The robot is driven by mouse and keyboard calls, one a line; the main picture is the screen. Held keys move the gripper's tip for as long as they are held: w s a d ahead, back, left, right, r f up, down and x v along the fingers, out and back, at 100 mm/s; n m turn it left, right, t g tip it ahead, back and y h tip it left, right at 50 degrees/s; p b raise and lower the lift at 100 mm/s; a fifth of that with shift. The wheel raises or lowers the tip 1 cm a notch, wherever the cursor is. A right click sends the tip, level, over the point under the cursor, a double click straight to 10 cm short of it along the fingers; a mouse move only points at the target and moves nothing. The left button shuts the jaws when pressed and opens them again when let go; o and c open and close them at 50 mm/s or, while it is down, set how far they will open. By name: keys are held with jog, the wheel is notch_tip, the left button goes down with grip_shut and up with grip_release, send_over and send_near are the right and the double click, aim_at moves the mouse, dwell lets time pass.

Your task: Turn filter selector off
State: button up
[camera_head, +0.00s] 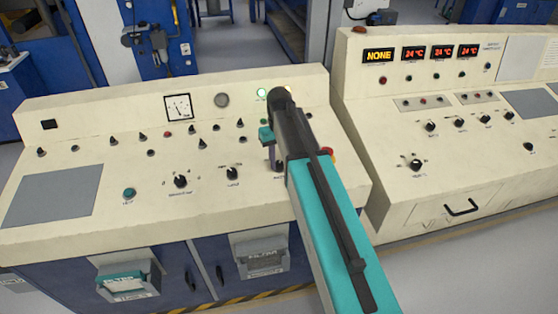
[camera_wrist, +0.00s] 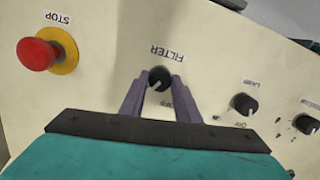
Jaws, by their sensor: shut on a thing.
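The filter selector is a small black knob (camera_wrist: 159,78) with a light pointer mark, under an upside-down FILTER label (camera_wrist: 166,54) in the wrist view. My gripper (camera_wrist: 158,86) has its two purple-grey fingers on either side of the knob and is shut on it. The lettering just below the knob is partly covered by a finger, so I cannot read the set position. In the head view my gripper (camera_head: 273,158) reaches down to the right part of the cream console (camera_head: 110,115); my arm hides most of the knob there.
A red STOP button (camera_wrist: 38,54) on a yellow ring is beside the filter knob. The black LAMP knob (camera_wrist: 243,103) is on the other side. A second console (camera_head: 440,140) with lit displays stands at the right of the head view.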

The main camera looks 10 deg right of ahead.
jog(key=n, duration=0.5)
jog(key=shift+a+n+h, duration=0.1)
jog(key=shift+n+h, duration=0.2)
jog(key=n, duration=0.6)
jog(key=shift+t, duration=0.3)
jog(key=o, duration=1)
jog(key=shift+o, duration=0.2)
jog(key=shift+r, duration=0.2)
notch_tip(320, 180, up, 13)
jog(key=a+b, duration=0.1)
jog(key=b, duration=0.2)
jog(key=shift+s+r+b, duration=0.2)
jog(key=shift+s+b, duration=0.1)
jog(key=shift+s, duration=0.15)
jog(key=shift+a, duration=0.15)
